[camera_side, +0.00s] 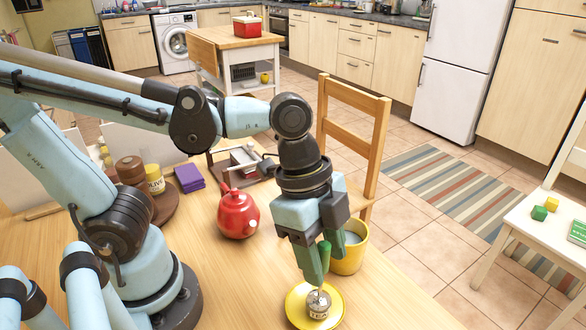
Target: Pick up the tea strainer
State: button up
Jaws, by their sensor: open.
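The tea strainer (318,303) is a silver ball marked "TEA" with a thin upright stem and a bright green handle. It rests on a yellow saucer (296,309) near the table's front edge. My gripper (321,268) points down directly above the saucer. Its green fingers are open, with the strainer's handle between or just beside them. I cannot tell whether a finger touches the handle. The far finger is partly hidden behind the handle and near finger.
A yellow mug (346,262) with greyish liquid stands right behind my fingers. A red teapot (237,214) is to the left. Purple packets (189,178), a rack (243,160) and jars (155,180) stand farther back. A wooden chair (352,125) is beyond the table edge.

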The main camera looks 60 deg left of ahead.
jog(key=shift+c, duration=0.4)
grip_shut()
jog(key=shift+r, duration=0.2)
